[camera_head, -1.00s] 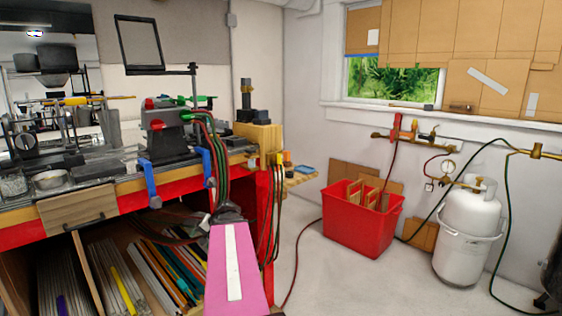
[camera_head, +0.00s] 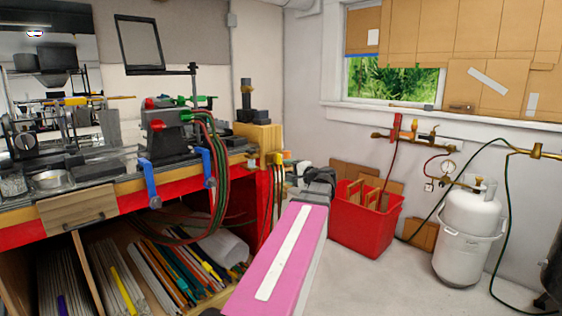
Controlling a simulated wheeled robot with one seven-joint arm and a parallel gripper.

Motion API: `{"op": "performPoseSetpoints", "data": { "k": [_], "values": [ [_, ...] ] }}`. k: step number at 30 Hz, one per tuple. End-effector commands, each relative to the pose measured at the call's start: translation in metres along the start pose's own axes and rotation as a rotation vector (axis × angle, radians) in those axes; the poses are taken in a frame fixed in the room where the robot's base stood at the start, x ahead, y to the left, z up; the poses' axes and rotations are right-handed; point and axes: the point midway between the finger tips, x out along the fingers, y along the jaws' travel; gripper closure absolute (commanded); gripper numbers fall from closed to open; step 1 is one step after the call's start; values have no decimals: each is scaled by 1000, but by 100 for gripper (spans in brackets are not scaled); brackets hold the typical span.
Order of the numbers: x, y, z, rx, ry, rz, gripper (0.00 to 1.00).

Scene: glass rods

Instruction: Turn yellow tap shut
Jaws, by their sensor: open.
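A small yellow fitting (camera_head: 277,158) sits at the right end of the bench, above hanging hoses; it looks like the yellow tap, but it is too small to tell how its handle is turned. An orange piece (camera_head: 287,155) is beside it. My gripper (camera_head: 318,178) is the dark grey end beyond my pink arm link, to the right of the yellow fitting and apart from it in the picture. It appears empty and open; its fingertips are hard to make out. It overlaps the left edge of the red bin in view.
The red bin (camera_head: 365,225) stands on the floor behind my gripper. A white gas cylinder (camera_head: 467,235) is at the right, below a wall pipe with several valves (camera_head: 415,132). The bench (camera_head: 75,213) with a torch (camera_head: 165,130) and looping hoses fills the left. Floor between is clear.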

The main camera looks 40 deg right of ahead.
Motion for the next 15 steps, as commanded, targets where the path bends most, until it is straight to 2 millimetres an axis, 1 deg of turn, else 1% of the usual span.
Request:
{"op": "performPoseSetpoints", "data": {
  "k": [1, 3, 7, 11, 15],
  "values": [
    [-12, -8, -11, 4, 21, -23, 26],
    [-24, -15, -19, 11, 38, -49, 26],
    [-34, -22, -26, 17, 54, -74, 26],
    [-28, -24, -28, 18, 55, -78, 26],
    [-8, -25, -29, 18, 54, -78, 26]
  ]
}}
